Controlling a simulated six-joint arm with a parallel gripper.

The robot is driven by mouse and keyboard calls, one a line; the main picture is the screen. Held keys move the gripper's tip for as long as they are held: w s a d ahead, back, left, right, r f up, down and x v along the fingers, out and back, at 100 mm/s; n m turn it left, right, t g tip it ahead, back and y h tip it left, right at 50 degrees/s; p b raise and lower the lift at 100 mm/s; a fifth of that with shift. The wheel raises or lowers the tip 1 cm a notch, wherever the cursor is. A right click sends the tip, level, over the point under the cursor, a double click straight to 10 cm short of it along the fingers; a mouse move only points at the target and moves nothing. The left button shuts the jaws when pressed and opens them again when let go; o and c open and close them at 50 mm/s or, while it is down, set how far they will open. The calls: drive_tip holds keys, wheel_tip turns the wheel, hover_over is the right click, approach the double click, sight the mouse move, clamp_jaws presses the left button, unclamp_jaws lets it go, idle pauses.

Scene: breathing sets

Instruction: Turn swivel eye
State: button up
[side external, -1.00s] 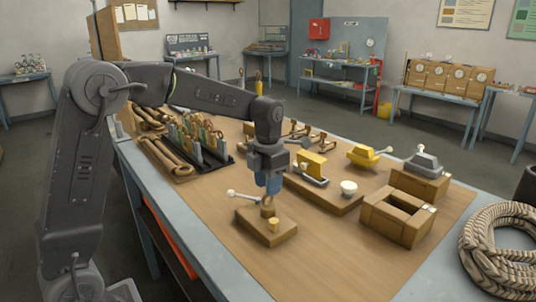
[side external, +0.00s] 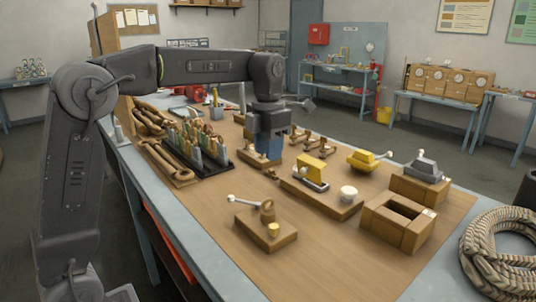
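A small wooden block (side external: 284,240) lies on the near part of the bench. On it stands a brown ring-like fitting that looks like the swivel eye (side external: 267,211). A pale ball-ended lever (side external: 243,200) points left from it, and a short brass peg (side external: 273,229) stands in front. My gripper (side external: 270,152) points down with blue fingers, above and behind this block, clear of it. It is over another wooden piece (side external: 258,163), mostly hidden behind the fingers. The gap between the fingers is not clear from this angle, and I see nothing held.
Right of my gripper are a yellow-fitted board (side external: 320,196), an open wooden box (side external: 395,222) and a grey fitting on a block (side external: 424,170). A tool rack (side external: 200,158) stands left. Coiled rope (side external: 505,250) lies at the right edge.

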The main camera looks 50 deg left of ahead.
sight(268, 198)
wheel_tip(268, 198, down, 14)
drive_tip(key=m, duration=3.5)
drive_tip(key=shift+m, duration=0.4)
drive_tip(key=shift+c, duration=0.3)
drive_tip(key=shift+r, duration=0.1)
clamp_jaws()
